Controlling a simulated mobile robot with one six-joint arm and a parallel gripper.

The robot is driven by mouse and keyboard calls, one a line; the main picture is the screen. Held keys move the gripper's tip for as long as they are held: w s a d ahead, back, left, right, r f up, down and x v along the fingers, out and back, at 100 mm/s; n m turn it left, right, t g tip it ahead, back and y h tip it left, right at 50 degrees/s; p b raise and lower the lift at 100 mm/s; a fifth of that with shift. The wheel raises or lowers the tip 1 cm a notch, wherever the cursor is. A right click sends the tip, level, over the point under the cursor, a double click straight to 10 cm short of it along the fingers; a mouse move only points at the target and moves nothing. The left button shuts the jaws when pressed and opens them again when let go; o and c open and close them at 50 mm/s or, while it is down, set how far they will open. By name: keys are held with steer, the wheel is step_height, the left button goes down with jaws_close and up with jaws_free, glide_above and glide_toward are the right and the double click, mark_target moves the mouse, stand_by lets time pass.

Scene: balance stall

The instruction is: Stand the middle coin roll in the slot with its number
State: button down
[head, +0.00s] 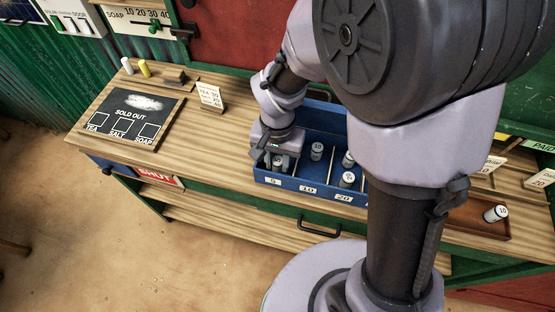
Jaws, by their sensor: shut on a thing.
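The blue coin tray (262,177) stands on the counter, with slots labelled 5, 10 and 20 along its front; my arm hides its right part. My gripper (277,163) is at the leftmost slot, the one labelled 5, shut on a coin roll (277,160) that shows as a small upright grey shape between the fingers. Its number is too small to read. Two more rolls, one behind (348,159) and one in front (347,179), stand farther right, by the 20 slot.
A sold-out chalkboard (128,121), a price card (210,97) and chalk sticks (144,68) occupy the left counter.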

steer(key=c, duration=1.1)
jaws_free()
steer(key=shift+c, duration=0.2)
step_height(320, 180, up, 14)
steer(key=p, duration=0.6)
step_height(320, 180, up, 8)
steer(key=f+t+y, duration=0.1)
steer(key=t, duration=0.2)
glide_above(280, 162)
steer(key=s+d, duration=0.4)
steer(key=s+d+r+t+y, duration=0.1)
steer(key=s+d+r+t, duration=0.1)
steer(key=s+r, duration=0.2)
steer(key=s, duration=0.3)
steer(key=shift+r+t+b, duration=0.3)
steer(key=shift+r+t, duration=0.05)
steer(key=shift+t, duration=0.05)
steer(key=shift+d, duration=0.1)
